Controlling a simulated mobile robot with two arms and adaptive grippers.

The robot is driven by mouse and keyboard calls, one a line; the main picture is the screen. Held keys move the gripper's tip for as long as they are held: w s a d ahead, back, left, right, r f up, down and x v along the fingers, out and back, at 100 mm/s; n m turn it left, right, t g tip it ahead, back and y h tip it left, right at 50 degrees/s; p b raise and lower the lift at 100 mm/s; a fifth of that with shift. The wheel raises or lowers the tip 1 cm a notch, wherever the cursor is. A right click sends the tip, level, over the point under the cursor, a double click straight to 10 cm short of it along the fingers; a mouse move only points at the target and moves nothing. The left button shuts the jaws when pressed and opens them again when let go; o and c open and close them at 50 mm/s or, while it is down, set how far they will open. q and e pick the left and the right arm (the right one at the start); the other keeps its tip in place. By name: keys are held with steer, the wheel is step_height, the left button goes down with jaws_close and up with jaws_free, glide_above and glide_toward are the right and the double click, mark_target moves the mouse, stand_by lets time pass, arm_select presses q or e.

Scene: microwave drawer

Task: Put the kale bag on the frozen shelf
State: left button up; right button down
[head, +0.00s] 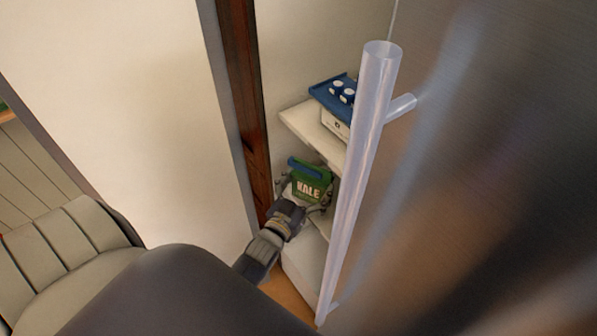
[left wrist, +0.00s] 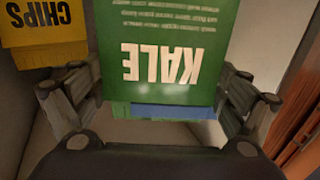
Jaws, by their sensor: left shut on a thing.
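The kale bag (head: 309,186) is green with white lettering and a blue strip at its top. My left gripper (head: 304,200) is shut on it, in front of the white shelf unit. In the left wrist view the kale bag (left wrist: 165,55) fills the middle, with its lettering upside down and a finger of my left gripper (left wrist: 160,95) on each side. The white shelf unit (head: 308,125) shows an upper board and a lower part. No label for the frozen shelf is readable. My right gripper is not in view.
A clear vertical handle bar (head: 366,150) on a grey metallic surface (head: 480,200) hides the shelf's right side. A blue tray (head: 325,92) with white items sits on the upper board. A yellow chips bag (left wrist: 45,28) is beside the kale. A wooden post (head: 246,90) stands left.

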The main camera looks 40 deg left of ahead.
arm_select(q)
steer(key=w, duration=0.1)
steer(key=w+d+b, duration=0.1)
steer(key=w, duration=0.2)
steer(key=shift+w+d+b, duration=0.3)
steer(key=shift+b, duration=0.05)
steer(key=shift+f+b, duration=0.55)
steer(key=shift+f, duration=0.45)
steer(key=shift+f+b, duration=0.45)
steer(key=shift+b, duration=0.1)
steer(key=o, duration=1.1)
steer(key=shift+r, duration=0.1)
